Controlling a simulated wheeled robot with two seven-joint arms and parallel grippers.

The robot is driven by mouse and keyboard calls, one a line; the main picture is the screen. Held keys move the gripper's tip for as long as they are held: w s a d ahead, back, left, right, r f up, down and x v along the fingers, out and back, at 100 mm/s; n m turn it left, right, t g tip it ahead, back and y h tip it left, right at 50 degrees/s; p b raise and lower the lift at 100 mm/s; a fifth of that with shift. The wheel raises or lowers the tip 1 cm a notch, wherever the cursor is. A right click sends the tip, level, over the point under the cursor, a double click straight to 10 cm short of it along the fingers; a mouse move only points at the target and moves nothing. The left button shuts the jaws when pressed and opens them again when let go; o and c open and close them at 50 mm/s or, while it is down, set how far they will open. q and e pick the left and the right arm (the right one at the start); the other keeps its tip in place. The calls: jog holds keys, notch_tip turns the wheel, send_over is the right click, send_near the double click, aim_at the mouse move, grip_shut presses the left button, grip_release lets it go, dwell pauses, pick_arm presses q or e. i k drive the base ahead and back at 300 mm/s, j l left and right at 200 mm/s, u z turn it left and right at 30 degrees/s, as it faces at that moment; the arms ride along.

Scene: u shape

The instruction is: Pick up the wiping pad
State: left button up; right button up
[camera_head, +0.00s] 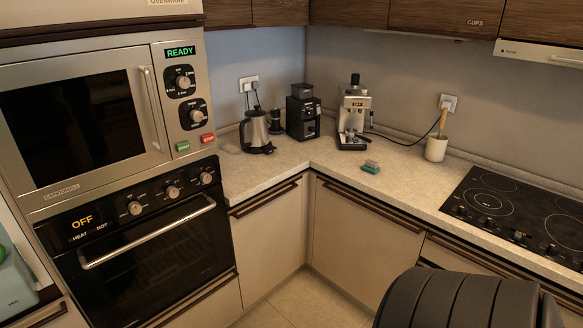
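The wiping pad (370,167) is a small block on the countertop, teal below with a brownish top. It lies in front of the silver espresso machine, near the counter's front edge in the corner area. Nothing touches it. Neither of my grippers shows in the head view. A dark, ribbed rounded shape at the bottom right looks like part of my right arm; it is well apart from the pad.
The countertop (410,190) is clear around the pad. The espresso machine (354,115), a black grinder (303,112) and a kettle (256,131) stand behind and left. A utensil crock (436,149) and a black cooktop (515,212) are at right. The oven (145,250) is at left.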

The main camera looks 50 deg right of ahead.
aim_at(370, 166)
jog(key=z, duration=2.15)
